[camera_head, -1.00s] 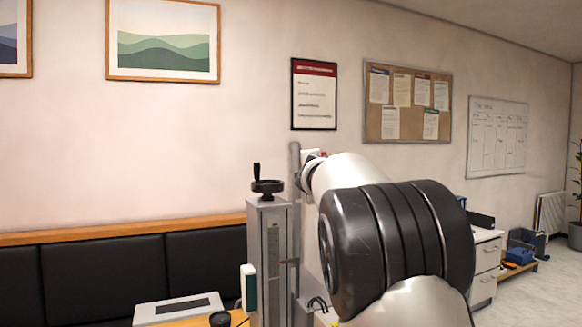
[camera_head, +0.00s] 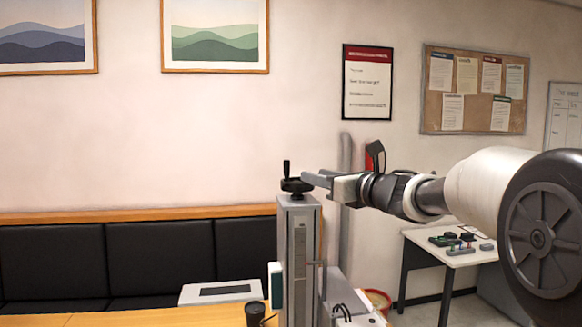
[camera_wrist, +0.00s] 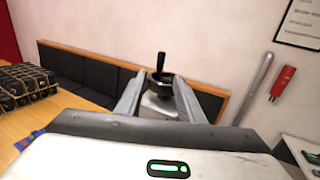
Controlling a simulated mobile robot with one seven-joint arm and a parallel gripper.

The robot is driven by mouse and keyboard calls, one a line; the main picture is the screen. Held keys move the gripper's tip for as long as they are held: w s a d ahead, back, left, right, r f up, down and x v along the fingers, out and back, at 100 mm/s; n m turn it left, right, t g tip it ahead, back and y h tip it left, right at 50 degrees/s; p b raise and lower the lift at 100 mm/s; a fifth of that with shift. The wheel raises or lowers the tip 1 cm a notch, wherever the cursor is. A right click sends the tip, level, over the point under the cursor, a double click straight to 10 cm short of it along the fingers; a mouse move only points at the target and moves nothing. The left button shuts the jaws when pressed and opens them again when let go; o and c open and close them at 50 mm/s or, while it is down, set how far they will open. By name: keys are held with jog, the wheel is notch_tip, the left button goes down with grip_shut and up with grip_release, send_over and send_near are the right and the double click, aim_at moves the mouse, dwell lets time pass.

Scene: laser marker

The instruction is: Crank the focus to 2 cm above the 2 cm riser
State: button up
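The laser marker's grey column (camera_head: 298,250) stands upright on the wooden table, with a scale strip on its front. On its top sits a black handwheel (camera_head: 296,185) with an upright crank knob (camera_head: 286,168). My gripper (camera_head: 312,179) reaches in level from the right, its fingertips close to the wheel's right side. In the wrist view the handwheel (camera_wrist: 160,78) shows beyond and between the two spread fingers of my gripper (camera_wrist: 155,90). The fingers are open. I cannot tell whether a fingertip touches the wheel. The riser cannot be made out.
A grey device with a dark screen (camera_head: 225,291) and a black cup (camera_head: 255,313) are left of the column. A black bench (camera_head: 160,257) runs along the wall. A side table (camera_head: 430,247) stands at right. Black baskets (camera_wrist: 25,88) show at left in the wrist view.

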aim_at(289, 169)
jog(key=p+x, duration=0.5)
jog(key=x, duration=0.9)
jog(key=shift+w+a, duration=0.15)
jog(key=shift+w, duration=0.2)
jog(key=shift+f, duration=0.1)
grip_shut()
